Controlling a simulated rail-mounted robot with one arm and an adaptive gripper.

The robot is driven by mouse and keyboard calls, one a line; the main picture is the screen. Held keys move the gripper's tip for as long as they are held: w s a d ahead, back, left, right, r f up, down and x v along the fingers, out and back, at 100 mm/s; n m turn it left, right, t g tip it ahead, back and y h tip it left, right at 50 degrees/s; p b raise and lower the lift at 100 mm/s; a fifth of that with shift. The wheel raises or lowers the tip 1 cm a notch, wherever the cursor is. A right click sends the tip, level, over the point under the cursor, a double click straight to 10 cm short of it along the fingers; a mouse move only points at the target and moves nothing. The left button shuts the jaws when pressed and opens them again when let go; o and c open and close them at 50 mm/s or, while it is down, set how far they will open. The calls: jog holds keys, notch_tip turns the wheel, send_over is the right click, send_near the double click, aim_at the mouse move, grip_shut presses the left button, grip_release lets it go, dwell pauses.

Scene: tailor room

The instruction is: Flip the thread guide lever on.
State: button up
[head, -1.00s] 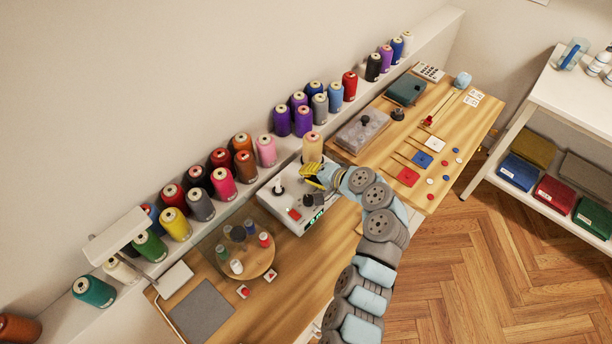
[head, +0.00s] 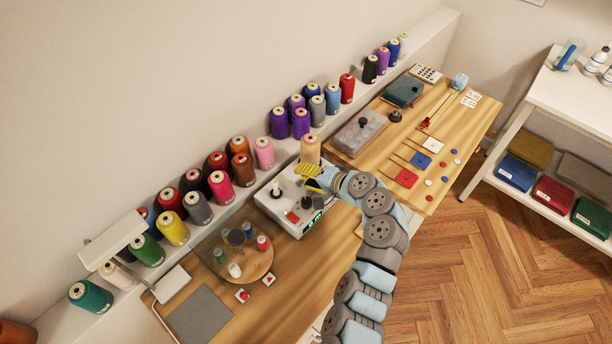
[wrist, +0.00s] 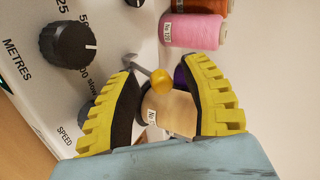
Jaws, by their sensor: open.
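The thread guide lever shows in the wrist view as a short metal stem with an orange ball tip (wrist: 161,78). It stands out from a white machine (head: 280,207) with dials. My gripper (wrist: 162,68) has yellow ribbed fingers and is open, one finger on each side of the lever. The ball shows in the gap, apparently touching neither finger. In the head view my gripper (head: 309,174) is over the back right of the machine. The lever cannot be made out there.
A black knob (wrist: 68,43) sits on the machine panel, close to the left finger. A beige spool (head: 310,149) stands just behind my gripper. Several thread spools line the wall ledge. A round stand with small spools (head: 261,265) is left of the machine.

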jog(key=v, duration=1.2)
dwell(0.4)
